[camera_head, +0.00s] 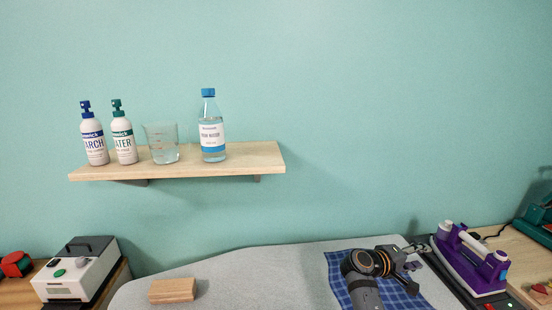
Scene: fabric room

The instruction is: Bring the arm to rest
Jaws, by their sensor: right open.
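My right gripper (418,257) is at the lower right, at the end of my right arm, which comes up from the bottom edge. It is over the blue checked cloth (338,272) on the grey ironing board (250,273), close to the purple iron. The fingers are small in the picture and look open with nothing between them. I cannot tell whether they touch the iron. The arm hides the middle of the cloth. My left gripper is not in view.
A purple iron (472,262) stands on its dark base at right. A wooden block (173,290) lies on the board. A white machine (75,272) stands at left. The wall shelf (240,160) holds two spray bottles, a measuring cup (161,144) and a water bottle (212,128).

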